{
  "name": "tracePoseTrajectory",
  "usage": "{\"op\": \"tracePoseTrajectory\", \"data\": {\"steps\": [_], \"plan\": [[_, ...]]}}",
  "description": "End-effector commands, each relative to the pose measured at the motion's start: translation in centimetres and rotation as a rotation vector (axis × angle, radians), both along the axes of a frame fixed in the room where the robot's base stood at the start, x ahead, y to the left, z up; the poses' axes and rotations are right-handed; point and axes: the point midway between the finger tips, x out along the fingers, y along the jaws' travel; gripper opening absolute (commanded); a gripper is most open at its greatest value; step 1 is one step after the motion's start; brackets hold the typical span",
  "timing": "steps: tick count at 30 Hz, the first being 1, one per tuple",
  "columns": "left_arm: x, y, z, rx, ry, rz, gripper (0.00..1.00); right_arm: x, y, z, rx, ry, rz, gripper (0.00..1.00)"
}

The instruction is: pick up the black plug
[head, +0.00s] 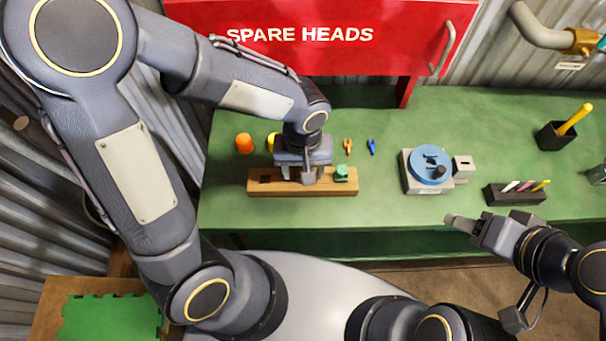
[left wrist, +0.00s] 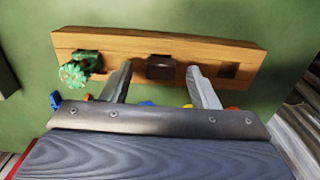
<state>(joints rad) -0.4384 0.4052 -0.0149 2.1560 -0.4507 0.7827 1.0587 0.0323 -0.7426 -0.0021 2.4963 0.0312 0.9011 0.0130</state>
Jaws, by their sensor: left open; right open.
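The black plug (left wrist: 162,67) stands in the middle of a wooden block (left wrist: 110,42) in the left wrist view. My left gripper (left wrist: 160,80) is open, its fingers pointing at the block, one on each side of the plug and apart from it. In the head view my left gripper (head: 298,177) is over the wooden block (head: 325,189) and hides the plug. A green valve-like piece (head: 342,173) sits at the block's right end, and an empty dark recess (head: 265,179) is at its left end. My right gripper (head: 460,222) is open and empty near the bench's front edge.
Orange (head: 244,144) and yellow pieces stand behind the block, with small orange and blue clips (head: 371,147). A blue round fixture (head: 430,165), a pen tray (head: 514,195) and a black cup (head: 556,136) are to the right. A red cabinet (head: 320,55) overhangs the back.

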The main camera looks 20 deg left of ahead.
Motion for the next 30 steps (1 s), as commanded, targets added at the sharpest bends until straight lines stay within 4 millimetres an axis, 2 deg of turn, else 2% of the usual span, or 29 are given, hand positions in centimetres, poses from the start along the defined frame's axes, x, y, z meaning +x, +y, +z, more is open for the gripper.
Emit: {"op": "tracePoseTrajectory", "data": {"steps": [3, 9, 21, 30], "plan": [[-0.03, 0.04, -0.79, 0.000, 0.001, 0.000, 0.55, 0.00, 0.00, -0.06, 0.000, 0.000, 0.000, 0.54], [-0.01, 0.02, -0.80, -0.001, -0.001, 0.000, 0.55, 0.00, 0.00, -0.06, 0.000, 0.000, 0.000, 0.54], [0.00, 0.01, -0.76, -0.001, -0.001, 0.000, 0.05, -0.01, 0.00, -0.05, 0.000, 0.000, 0.000, 0.54], [0.01, 0.00, -0.48, -0.001, -0.001, 0.000, 0.05, -0.01, 0.00, 0.00, 0.000, 0.000, 0.000, 0.54]]}}
